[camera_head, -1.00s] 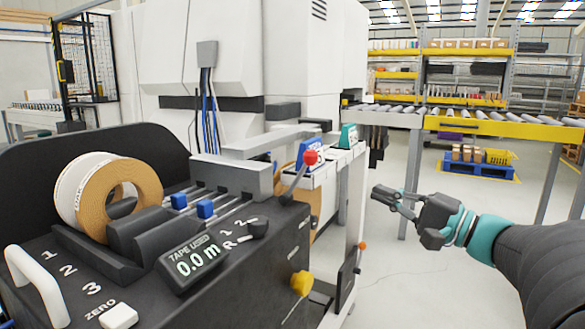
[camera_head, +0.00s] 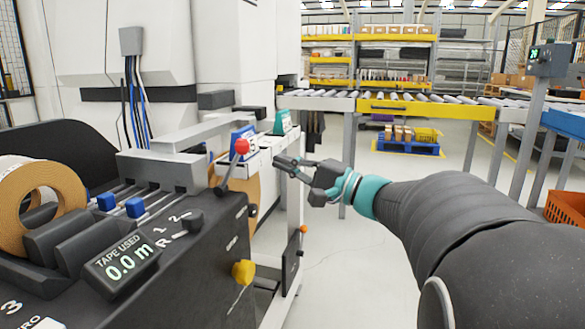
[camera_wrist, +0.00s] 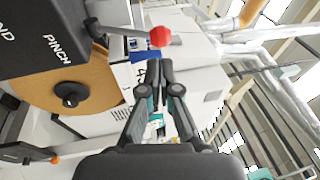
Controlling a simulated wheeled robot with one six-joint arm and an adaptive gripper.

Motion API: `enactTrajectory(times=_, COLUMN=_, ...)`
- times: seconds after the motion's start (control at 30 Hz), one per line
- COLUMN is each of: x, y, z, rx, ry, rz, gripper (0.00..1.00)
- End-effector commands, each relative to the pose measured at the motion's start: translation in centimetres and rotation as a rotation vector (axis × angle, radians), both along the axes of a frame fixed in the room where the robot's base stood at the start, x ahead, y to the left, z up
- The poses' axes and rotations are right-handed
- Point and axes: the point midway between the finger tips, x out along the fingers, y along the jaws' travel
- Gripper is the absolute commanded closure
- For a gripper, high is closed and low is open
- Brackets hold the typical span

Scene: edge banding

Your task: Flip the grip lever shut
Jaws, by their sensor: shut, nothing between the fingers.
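A lever with a red ball knob (camera_head: 242,146) stands on the top edge of the black tape machine (camera_head: 190,270), tilted to the right. No label shows whether it is the grip lever. Its ball also shows in the wrist view (camera_wrist: 161,37), just beyond my fingertips, with its metal rod running left. My gripper (camera_head: 280,165) is shut and empty. It is in the air to the right of the red ball, and appears apart from it. In the wrist view my gripper (camera_wrist: 158,68) has its fingertips together.
A yellow knob (camera_head: 243,271) juts from the machine's side, and a smaller orange knob (camera_head: 303,229) sits beyond it. Blue (camera_head: 240,140) and teal (camera_head: 283,121) blocks stand behind the lever. A tape roll (camera_head: 45,198) is at left.

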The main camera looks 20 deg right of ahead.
Motion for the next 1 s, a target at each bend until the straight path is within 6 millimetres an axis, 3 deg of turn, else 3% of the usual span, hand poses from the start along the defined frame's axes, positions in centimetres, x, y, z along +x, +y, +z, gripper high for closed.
enactTrajectory(times=0.2, x=2.7, y=2.6, z=0.9, rx=-0.001, ry=0.0, rz=0.004, gripper=1.0)
enactTrajectory(times=0.4, x=4.2, y=3.9, z=1.2, rx=0.0, ry=0.001, rz=0.001, gripper=1.0)
enactTrajectory(times=1.0, x=4.7, y=4.6, z=1.4, rx=-0.008, ry=0.004, rz=0.005, gripper=1.0)
